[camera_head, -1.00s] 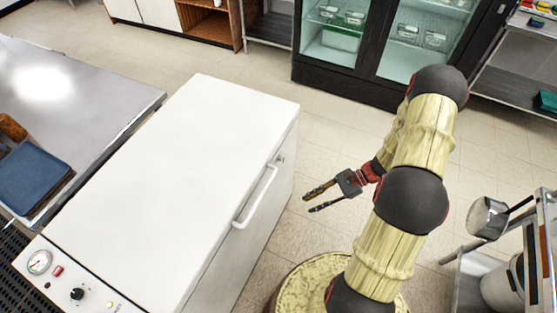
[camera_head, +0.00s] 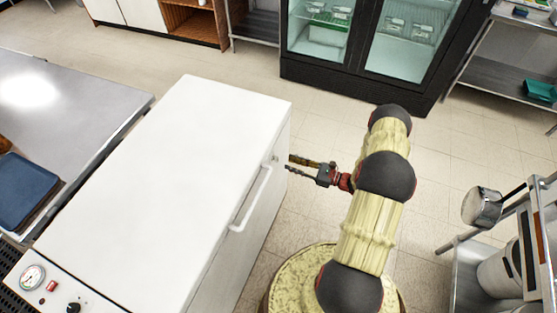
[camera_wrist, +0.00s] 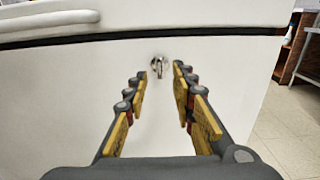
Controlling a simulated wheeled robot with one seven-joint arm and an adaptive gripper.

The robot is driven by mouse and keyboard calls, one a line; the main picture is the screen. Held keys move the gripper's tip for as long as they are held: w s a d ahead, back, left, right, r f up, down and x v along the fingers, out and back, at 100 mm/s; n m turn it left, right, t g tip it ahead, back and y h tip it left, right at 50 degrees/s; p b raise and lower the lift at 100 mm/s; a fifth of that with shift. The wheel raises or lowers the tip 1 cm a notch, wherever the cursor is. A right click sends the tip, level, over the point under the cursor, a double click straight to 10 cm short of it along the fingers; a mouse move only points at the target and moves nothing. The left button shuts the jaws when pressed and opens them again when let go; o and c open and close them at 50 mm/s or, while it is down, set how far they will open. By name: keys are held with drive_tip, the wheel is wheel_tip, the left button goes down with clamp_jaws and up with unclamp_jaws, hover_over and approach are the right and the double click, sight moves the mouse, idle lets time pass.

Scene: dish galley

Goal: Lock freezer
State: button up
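The white chest freezer (camera_head: 185,165) stands in the middle of the head view with its lid down. Its white bar handle (camera_head: 250,200) is on the side facing my arm, and also shows at the top left of the wrist view (camera_wrist: 50,24). A small metal lock (camera_wrist: 159,66), which looks like a key in its cylinder, sits on the white front below the dark lid seam. My gripper (camera_head: 288,164) is open and empty beside the freezer front. In the wrist view its two fingers (camera_wrist: 158,80) point at the front, with the lock between their tips. I cannot tell whether they touch it.
A steel table (camera_head: 70,100) with a blue tray (camera_head: 25,190) is left of the freezer. A black glass-door fridge (camera_head: 370,85) stands at the back. A cart with a metal pot (camera_head: 482,207) is at the right. The floor between freezer and cart is clear apart from my base.

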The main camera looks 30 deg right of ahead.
sight(275, 159)
drive_tip(key=x, duration=0.6)
drive_tip(key=shift+b, duration=0.35)
drive_tip(key=shift+c, duration=1.2)
drive_tip(key=c, duration=0.4)
clamp_jaws()
